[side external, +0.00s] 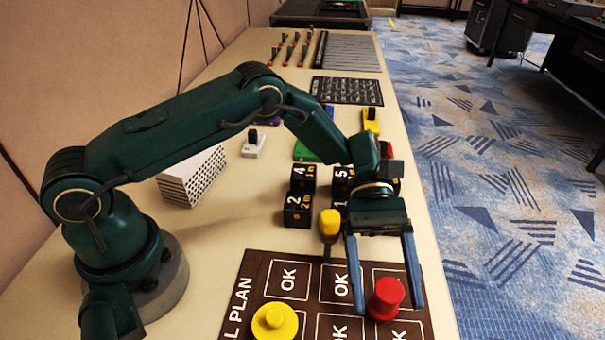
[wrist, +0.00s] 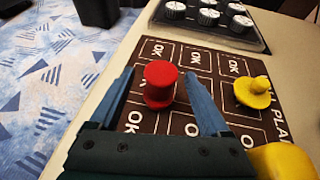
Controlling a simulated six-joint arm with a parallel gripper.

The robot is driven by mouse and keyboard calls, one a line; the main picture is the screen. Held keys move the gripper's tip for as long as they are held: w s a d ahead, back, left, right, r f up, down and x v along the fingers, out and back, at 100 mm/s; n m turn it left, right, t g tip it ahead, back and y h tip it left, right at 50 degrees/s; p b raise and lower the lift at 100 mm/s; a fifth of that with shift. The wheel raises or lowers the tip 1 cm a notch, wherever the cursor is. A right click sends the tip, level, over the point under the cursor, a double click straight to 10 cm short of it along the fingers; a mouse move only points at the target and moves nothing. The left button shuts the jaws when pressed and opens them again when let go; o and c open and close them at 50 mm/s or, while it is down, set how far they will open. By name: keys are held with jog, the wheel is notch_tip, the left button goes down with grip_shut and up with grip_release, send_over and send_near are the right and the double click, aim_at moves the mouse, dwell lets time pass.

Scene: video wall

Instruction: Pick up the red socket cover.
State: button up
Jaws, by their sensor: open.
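The red socket cover (side external: 386,300) is a round knob with a flange, standing upright on the brown board (side external: 262,268) marked with OK squares. My gripper (side external: 389,303) points down over the board with its two blue fingers apart. In the side view the red cover appears between the fingertips. In the wrist view the red cover (wrist: 160,84) also lies between the open fingers (wrist: 159,76), with gaps on both sides. Neither finger visibly touches it. Its exact depth relative to the fingertips is hard to tell.
A yellow cover (side external: 275,321) sits on the board, left of the red one. A yellow-handled tool (side external: 330,223) is near my wrist. Black numbered blocks (side external: 298,210) stand behind the board. The table edge is close on the right. A black tray (wrist: 215,20) shows beyond the board.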

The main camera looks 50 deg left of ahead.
aim_at(390, 311)
jog(key=x, duration=0.4)
grip_shut()
jog(key=shift+r, duration=0.1)
